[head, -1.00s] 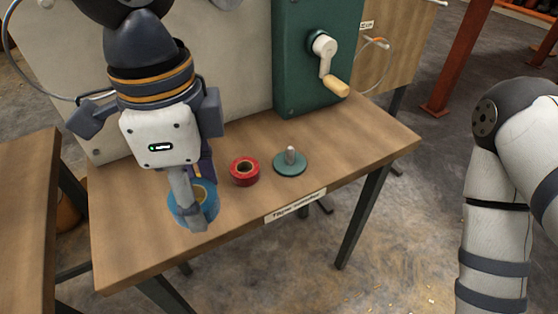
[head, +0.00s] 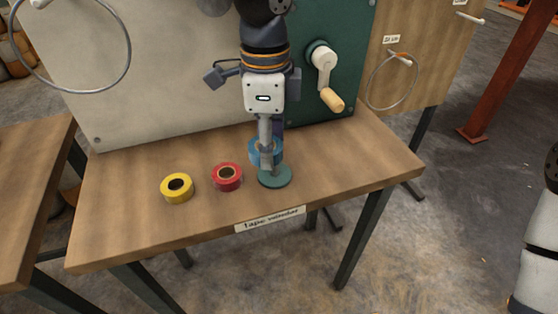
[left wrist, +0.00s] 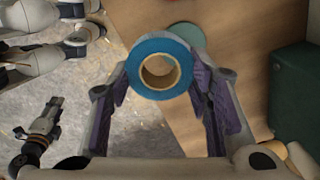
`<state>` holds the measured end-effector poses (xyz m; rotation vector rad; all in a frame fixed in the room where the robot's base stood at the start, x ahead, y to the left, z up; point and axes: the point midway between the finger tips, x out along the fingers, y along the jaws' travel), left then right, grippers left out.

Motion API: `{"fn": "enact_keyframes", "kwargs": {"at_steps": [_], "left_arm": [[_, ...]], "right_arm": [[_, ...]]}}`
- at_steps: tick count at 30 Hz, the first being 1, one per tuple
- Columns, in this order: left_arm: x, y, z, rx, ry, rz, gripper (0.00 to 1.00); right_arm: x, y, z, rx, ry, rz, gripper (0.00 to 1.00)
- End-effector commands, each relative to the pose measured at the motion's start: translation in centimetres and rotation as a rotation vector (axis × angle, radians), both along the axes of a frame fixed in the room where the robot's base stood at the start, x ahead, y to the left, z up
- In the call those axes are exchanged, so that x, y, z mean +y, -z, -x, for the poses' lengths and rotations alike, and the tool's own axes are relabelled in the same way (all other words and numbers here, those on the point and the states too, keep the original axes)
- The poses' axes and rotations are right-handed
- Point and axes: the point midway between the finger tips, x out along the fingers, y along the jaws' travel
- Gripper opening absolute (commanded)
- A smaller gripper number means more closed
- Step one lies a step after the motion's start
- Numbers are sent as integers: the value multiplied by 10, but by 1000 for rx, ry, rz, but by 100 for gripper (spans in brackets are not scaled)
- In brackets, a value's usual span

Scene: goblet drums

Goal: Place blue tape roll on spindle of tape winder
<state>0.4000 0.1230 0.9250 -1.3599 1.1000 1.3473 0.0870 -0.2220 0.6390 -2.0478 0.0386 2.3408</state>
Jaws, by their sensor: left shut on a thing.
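My left gripper (head: 267,160) is shut on the blue tape roll (head: 254,151), at the back of the green spindle disc (head: 279,181) of the tape winder. The spindle peg is hidden behind the gripper. In the left wrist view the blue roll (left wrist: 160,46) sits between the fingers (left wrist: 160,85), its brown core open to the camera. The green disc (left wrist: 188,35) shows beyond it, to the upper right, so the roll looks apart from it.
A red tape roll (head: 227,177) and a yellow tape roll (head: 177,188) lie on the wooden table (head: 130,225) left of the disc. A green housing with a crank (head: 324,75) stands behind, at the right. The table's front right is clear.

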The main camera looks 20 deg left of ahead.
Motion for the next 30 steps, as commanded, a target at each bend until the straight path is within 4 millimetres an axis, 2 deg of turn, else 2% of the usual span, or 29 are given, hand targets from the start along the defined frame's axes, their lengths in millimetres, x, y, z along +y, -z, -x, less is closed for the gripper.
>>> {"fn": "enact_keyframes", "kwargs": {"at_steps": [1,3,10,15,26,27,29,30], "left_arm": [[-1,20,-8,17,0,-1,17],[-2,35,-19,18,0,1,17],[-3,53,-38,11,1,0,17],[-3,82,-39,7,1,-2,17],[-3,86,-39,4,1,0,17],[-3,86,-39,3,1,0,50],[-3,86,-39,3,1,0,64],[-3,86,-39,4,1,0,66]], "right_arm": [[0,5,6,23,0,0,40],[0,11,12,43,0,0,40],[0,16,18,66,0,0,40],[0,17,19,70,0,0,40],[0,17,19,69,0,0,40],[0,17,19,69,0,0,40],[0,17,19,69,0,0,40],[0,17,19,69,0,0,40]]}}
